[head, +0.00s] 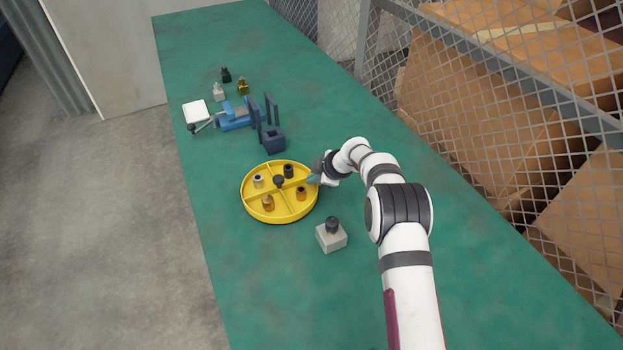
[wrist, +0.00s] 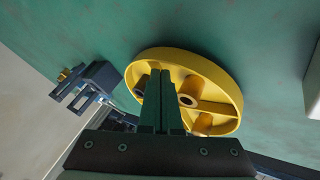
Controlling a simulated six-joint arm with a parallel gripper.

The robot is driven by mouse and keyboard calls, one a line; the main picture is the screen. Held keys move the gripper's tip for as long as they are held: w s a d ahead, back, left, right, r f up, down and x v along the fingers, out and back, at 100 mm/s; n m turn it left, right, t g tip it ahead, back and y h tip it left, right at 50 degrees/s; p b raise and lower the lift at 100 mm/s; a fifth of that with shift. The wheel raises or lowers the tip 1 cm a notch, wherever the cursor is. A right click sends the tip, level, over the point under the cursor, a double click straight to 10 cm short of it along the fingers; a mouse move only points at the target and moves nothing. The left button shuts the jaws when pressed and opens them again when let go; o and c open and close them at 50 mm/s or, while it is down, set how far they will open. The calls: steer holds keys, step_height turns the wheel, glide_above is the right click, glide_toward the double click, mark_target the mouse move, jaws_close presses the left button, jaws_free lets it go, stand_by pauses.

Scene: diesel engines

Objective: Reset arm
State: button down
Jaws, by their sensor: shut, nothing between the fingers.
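My gripper (head: 313,179) is at the right rim of the round yellow tray in the head view, low over the green table. In the wrist view its two dark fingers (wrist: 160,82) are together, with nothing between them, in front of the tray. The yellow tray (head: 247,208) is divided into compartments that hold several small cylindrical parts; a dark knob (head: 279,181) stands at its centre. The tray also shows in the wrist view (wrist: 215,80), partly hidden by the fingers. Whether the gripper touches the tray cannot be told.
A grey block with a dark knob (head: 331,238) stands in front of the tray. Behind it are a blue vise (head: 237,117), a dark blue forked stand (head: 273,142), a white square (head: 196,112) and small bottle-like items. Wire mesh (head: 480,110) borders the right; the table's near part is clear.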

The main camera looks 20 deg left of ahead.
steer(key=w+d+r+m+t+h, duration=0.1)
steer(key=d+r+m+t, duration=0.15)
steer(key=d+r, duration=0.4)
steer(key=w+d+r+m+t, duration=0.2)
steer(key=d+r+m, duration=0.1)
steer(key=r, duration=0.6)
steer(key=w+d+r+m+t+h, duration=0.1)
steer(key=d+r+m+t, duration=0.15)
steer(key=d+r, duration=0.4)
steer(key=s+d+r+m+h, duration=0.3)
steer(key=s+d+m, duration=0.1)
steer(key=d, duration=0.3)
steer(key=s+d+r+m+h, duration=0.3)
steer(key=s+d+m, duration=0.15)
steer(key=d, duration=0.25)
steer(key=s+d+f+m+g+h, duration=0.1)
steer(key=s+d+f+m+g, duration=0.15)
steer(key=s, duration=0.45)
steer(key=s+d+f+m+g+h, duration=0.1)
steer(key=s+d+m+g, duration=0.2)
steer(key=s, duration=0.5)
steer(key=s+a+f+m+g+y, duration=0.1)
steer(key=s+a+f, duration=0.1)
steer(key=s, duration=0.6)
steer(key=s+a+f+m+g+y, duration=0.2)
steer(key=s+a, duration=0.1)
steer(key=s, duration=0.5)
steer(key=s+a+f+m+g+y, duration=0.2)
steer(key=s, duration=0.6)
steer(key=shift+a, duration=0.3)
